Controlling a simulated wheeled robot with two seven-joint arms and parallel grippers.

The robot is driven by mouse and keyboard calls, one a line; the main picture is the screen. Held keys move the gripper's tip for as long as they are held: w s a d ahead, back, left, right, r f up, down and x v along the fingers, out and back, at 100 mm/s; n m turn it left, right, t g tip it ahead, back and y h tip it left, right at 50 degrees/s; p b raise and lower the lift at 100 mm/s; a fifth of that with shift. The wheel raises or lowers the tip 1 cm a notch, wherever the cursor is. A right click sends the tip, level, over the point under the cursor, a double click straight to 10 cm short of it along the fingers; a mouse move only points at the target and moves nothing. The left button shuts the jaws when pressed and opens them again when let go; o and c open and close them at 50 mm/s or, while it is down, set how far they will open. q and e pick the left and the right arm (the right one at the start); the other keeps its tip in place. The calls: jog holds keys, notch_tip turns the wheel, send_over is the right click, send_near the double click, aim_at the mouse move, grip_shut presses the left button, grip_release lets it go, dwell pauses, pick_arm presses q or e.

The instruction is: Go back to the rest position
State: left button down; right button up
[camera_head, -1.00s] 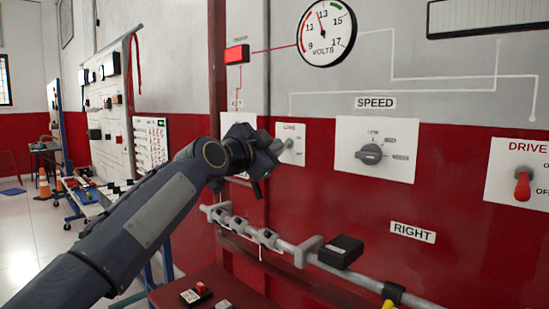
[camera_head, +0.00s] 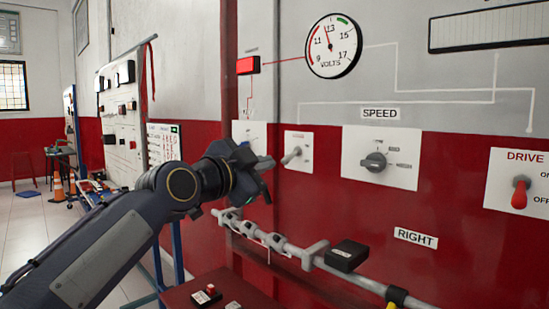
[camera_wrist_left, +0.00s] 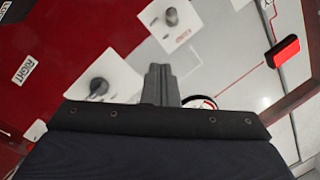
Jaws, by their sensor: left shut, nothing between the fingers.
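My left gripper (camera_head: 268,164) is shut and empty in the head view, its arm reaching in from the lower left. Its tips are just left of and below the small toggle switch (camera_head: 291,155) on a white plate, apart from it in the picture. In the left wrist view the two fingers (camera_wrist_left: 160,72) stand together with nothing between them, in front of the panel. My right gripper is in neither view.
The red and grey panel carries the SPEED knob (camera_head: 374,162), the red DRIVE switch (camera_head: 520,193), a volts gauge (camera_head: 333,46) and a red lamp (camera_head: 247,65). A grey rail (camera_head: 290,248) with a black box (camera_head: 346,255) runs below. Open floor lies at far left.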

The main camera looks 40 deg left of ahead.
pick_arm(q)
jog(key=shift+s+f, duration=0.15)
jog(key=shift+s, duration=0.15)
dwell(0.4)
jog(key=s+d+f+n+g+h, duration=0.25)
jog(key=d+f, duration=0.35)
jog(key=f, duration=0.5)
jog(key=s+d+f+n+g+h, duration=0.15)
jog(key=d+f+g, duration=0.3)
jog(key=f, duration=0.65)
jog(key=s+d+f+n+g+h, duration=0.1)
jog(key=s+d+f+n+g, duration=0.2)
jog(key=s+d+f, duration=0.45)
jog(key=s+d+f+n+g, duration=0.2)
jog(key=s+f, duration=0.3)
jog(key=f, duration=0.6)
notch_tip(320, 180, up, 18)
jog(key=p, duration=1.8)
jog(key=shift+s+g, duration=0.3)
jog(key=shift+f, duration=0.1)
